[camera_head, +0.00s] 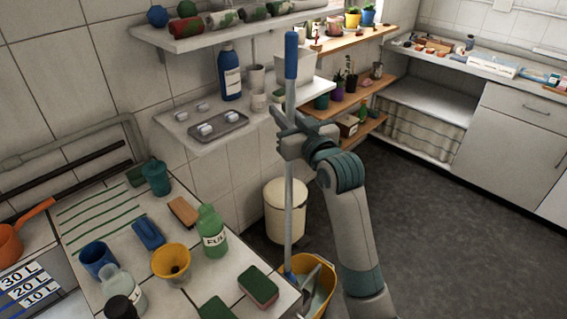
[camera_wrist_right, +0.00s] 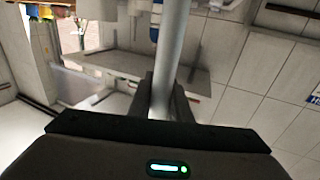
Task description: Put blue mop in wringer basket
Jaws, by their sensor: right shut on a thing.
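The blue mop (camera_head: 289,165) stands upright, with a blue grip at the top of a long grey pole. My right gripper (camera_head: 287,128) is shut on the pole, a little above its middle. In the right wrist view the pole (camera_wrist_right: 172,50) runs up between the two dark fingers of the right gripper (camera_wrist_right: 162,98). The lower end of the mop reaches the yellow bucket (camera_head: 322,300) at the bottom of the head view. The mop head and the wringer basket are largely hidden or cut off there, so I cannot tell whether the head is inside the basket. My left gripper is not in view.
A tiled counter (camera_head: 118,228) at left holds a green bottle (camera_head: 212,232), a yellow funnel (camera_head: 172,262) and green sponges (camera_head: 258,287). A wall shelf (camera_head: 190,135) stands behind the mop. A cream bin (camera_head: 286,205) is on the floor. Open floor (camera_head: 440,230) lies to the right.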

